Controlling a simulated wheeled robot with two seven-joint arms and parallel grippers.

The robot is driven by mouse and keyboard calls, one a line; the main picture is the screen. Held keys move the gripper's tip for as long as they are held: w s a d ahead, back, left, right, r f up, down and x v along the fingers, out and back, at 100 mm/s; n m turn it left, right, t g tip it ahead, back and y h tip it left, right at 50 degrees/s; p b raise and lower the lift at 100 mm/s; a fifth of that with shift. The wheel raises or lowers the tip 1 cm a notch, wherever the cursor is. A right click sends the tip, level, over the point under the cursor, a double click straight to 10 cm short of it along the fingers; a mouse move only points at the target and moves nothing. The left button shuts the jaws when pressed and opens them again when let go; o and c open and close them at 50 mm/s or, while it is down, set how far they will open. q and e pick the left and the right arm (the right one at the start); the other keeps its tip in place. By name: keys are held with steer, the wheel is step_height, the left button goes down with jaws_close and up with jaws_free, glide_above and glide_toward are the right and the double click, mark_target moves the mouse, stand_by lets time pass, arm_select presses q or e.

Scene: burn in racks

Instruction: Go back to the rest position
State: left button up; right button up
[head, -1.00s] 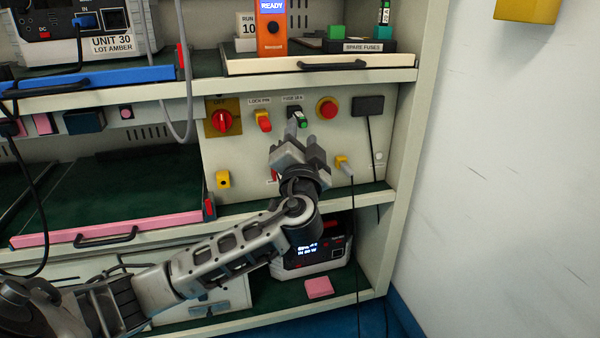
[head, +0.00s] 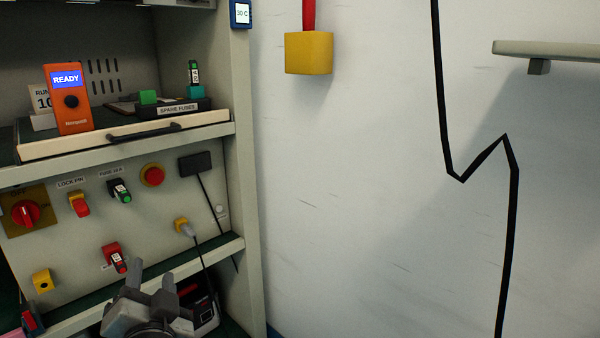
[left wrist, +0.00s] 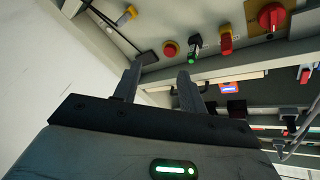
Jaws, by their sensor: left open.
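My left gripper (head: 150,289) is at the bottom of the head view, in front of the lower part of the rack. Its two fingers are apart with nothing between them. In the left wrist view the open fingers (left wrist: 158,84) point toward the rack panel and touch nothing. The green fuse (head: 124,196) sits in its black holder under the fuse label, and it also shows in the left wrist view (left wrist: 193,50). My right gripper is in neither view.
The rack panel carries a red rotary switch (head: 26,213), a red lock pin (head: 80,205), a red stop button (head: 152,175) and a yellow plug (head: 183,226) with a cable. A cream tray (head: 195,121) is on the shelf above. A white wall (head: 370,200) stands right, with a yellow block (head: 309,53).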

arm_select(q)
steer(key=s+d+f+g+h, duration=0.2)
steer(key=s+d+f+h, duration=0.25)
steer(key=d+h, duration=0.3)
steer(key=s+d+f+g+h, duration=0.2)
steer(key=s+d+f+h, duration=0.3)
steer(key=d, duration=0.4)
steer(key=s+d+r+n+h, duration=0.2)
steer(key=s+d+n+h, duration=0.1)
steer(key=s+h, duration=0.1)
steer(key=s+a+r+g+y+p, duration=0.2)
steer(key=a+r+y+p, duration=0.3)
steer(key=p, duration=2.2)
step_height(320, 180, up, 6)
steer(key=shift+s+a+r+m+g+p, duration=0.15)
steer(key=shift+a+m+g+p, duration=0.2)
steer(key=shift+a, duration=0.75)
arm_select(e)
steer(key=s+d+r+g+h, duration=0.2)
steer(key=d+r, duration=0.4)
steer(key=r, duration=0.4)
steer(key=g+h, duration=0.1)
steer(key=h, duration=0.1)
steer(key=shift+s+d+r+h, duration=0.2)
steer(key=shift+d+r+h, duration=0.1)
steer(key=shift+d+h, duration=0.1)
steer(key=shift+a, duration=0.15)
